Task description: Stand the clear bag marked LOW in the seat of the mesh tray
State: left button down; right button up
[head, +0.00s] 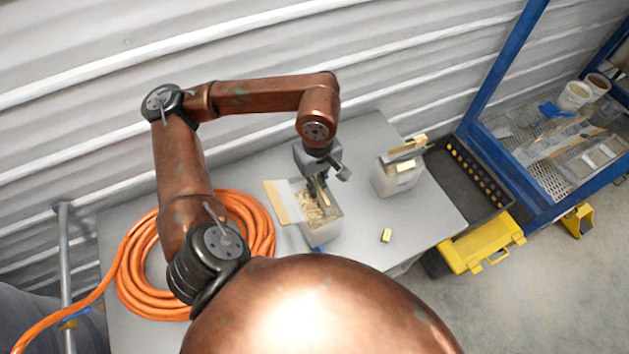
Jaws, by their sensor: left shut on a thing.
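My left gripper (323,182) points down over an open, pale clear-sided container (326,228) on the table, filled with tan chips. It is shut on a narrow tan piece (321,190) that reaches down toward the chips; its lower end is hard to make out. A second pale container (396,178) stands upright to the right, with a tan strip (405,148) across its top. I cannot read LOW on either, nor tell which is the bag. A mesh surface (556,148) shows inside the blue frame at right; no seat is discernible. My right gripper is not in view.
A coiled orange hose (133,277) covers the table's left part. A small brass-coloured block (386,235) lies near the grey table's (430,215) front edge. A black tray (458,180), a yellow box (482,246) and a blue frame (503,75) stand at right. Tubs (574,96) sit inside the frame.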

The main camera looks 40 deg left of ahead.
pick_arm(q)
jog(key=w, duration=0.1)
jog(key=w+a+f, duration=0.1)
jog(key=w+p, duration=0.1)
jog(key=shift+w+a+f, duration=0.15)
jog(key=shift+w+a, duration=0.05)
jog(key=shift+a, duration=0.2)
jog(key=w+f, duration=0.1)
jog(key=w+a+f+p, duration=0.1)
jog(key=f, duration=0.1)
jog(key=w+a+f, duration=0.1)
jog(key=w+f, duration=0.1)
jog(key=shift+a+f+p, duration=0.1)
jog(key=shift+f+p, duration=0.1)
jog(key=shift+p, duration=0.1)
jog(key=f, duration=0.4)
jog(key=shift+w+a+p, duration=0.2)
jog(key=shift+w+p, duration=0.05)
jog(key=shift+p, duration=0.15)
jog(key=c, duration=2.6)
grip_release()
jog(key=shift+f, duration=0.2)
jog(key=o, duration=0.5)
jog(key=shift+s+r, duration=0.1)
